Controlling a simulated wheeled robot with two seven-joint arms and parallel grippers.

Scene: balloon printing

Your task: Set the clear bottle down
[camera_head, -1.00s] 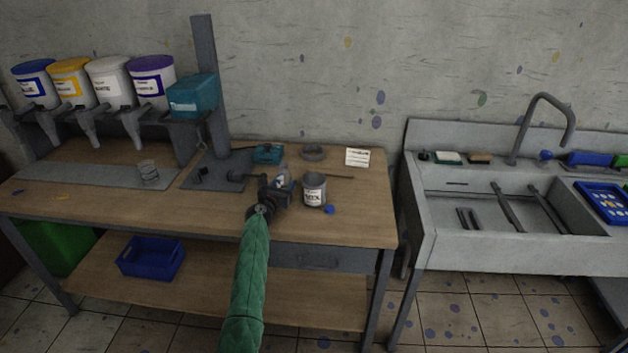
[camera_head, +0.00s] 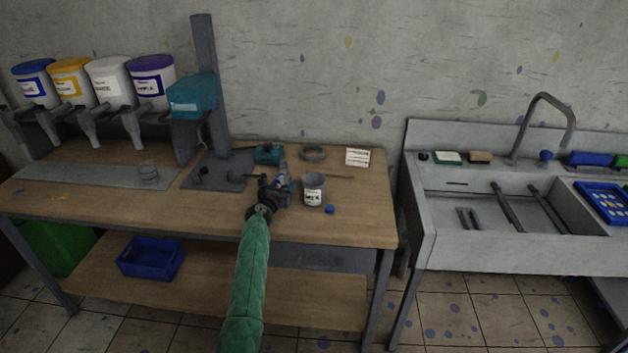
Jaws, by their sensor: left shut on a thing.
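My left gripper (camera_head: 280,184) reaches over the wooden table (camera_head: 210,216) on its green-sleeved arm. It is shut on the clear bottle (camera_head: 280,178), a small, pale thing mostly hidden by the jaws. The bottle looks upright and is at or near the tabletop; I cannot tell whether it touches. A grey labelled cup (camera_head: 314,189) stands just right of the gripper. My right gripper is not in view.
A small blue cap (camera_head: 329,210) lies in front of the cup. A teal device (camera_head: 268,153), a grey ring (camera_head: 312,153) and a white card (camera_head: 357,157) are behind.

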